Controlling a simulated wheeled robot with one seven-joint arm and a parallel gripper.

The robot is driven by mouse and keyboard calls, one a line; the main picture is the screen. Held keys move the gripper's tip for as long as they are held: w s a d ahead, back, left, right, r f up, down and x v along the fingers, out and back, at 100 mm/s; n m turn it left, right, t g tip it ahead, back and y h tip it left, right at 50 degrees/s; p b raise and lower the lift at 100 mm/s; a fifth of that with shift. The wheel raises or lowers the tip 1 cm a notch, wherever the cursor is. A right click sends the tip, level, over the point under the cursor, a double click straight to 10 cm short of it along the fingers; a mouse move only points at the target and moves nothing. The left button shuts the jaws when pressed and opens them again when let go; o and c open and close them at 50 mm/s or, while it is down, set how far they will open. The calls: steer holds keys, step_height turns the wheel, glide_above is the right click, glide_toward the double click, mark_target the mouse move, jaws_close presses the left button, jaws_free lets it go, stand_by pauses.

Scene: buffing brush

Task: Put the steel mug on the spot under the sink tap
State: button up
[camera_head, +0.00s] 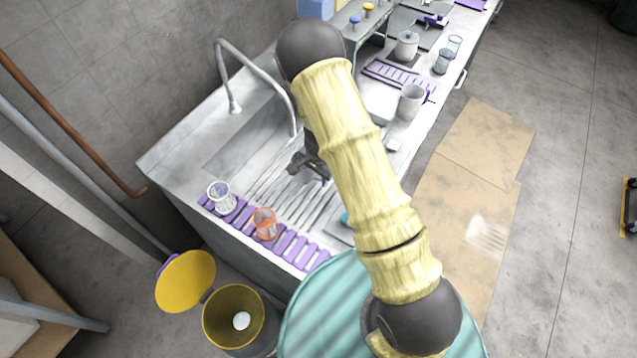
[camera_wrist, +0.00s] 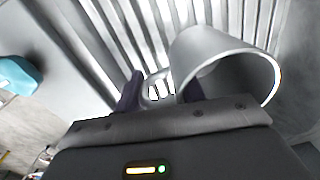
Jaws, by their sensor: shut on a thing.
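The steel mug (camera_wrist: 205,45) is a grey cylinder with a loop handle (camera_wrist: 150,92), seen close in the wrist view with its open rim toward the lower right. My gripper (camera_wrist: 160,93) is shut on the mug's handle, and the mug is over the ribbed metal drainboard. I cannot tell whether it touches the ribs. In the head view my gripper (camera_head: 308,168) is above the drainboard (camera_head: 287,205), and the mug is mostly hidden by my arm. The sink tap (camera_head: 258,72) arches from the left, its spout end just behind my gripper. No marked spot shows under it.
A white mug (camera_head: 411,101), a lidded pot (camera_head: 406,45) and glasses stand to the right. The sink basin (camera_head: 240,140) looks empty.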

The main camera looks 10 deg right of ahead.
mark_target(318, 179)
steer(key=shift+w+f+b, duration=0.1)
steer(key=shift+f+b, duration=1.4)
steer(key=shift+f, duration=0.7)
steer(key=shift+f, duration=0.15)
steer(key=o, duration=1.2)
steer(key=r, duration=1.1)
steer(key=shift+s+d+r+b, duration=0.1)
steer(key=shift+s+r+b, duration=0.1)
steer(key=shift+r+b, duration=0.2)
steer(key=shift+s+r, duration=0.15)
steer(key=shift+r, duration=0.15)
steer(key=shift+d, duration=0.1)
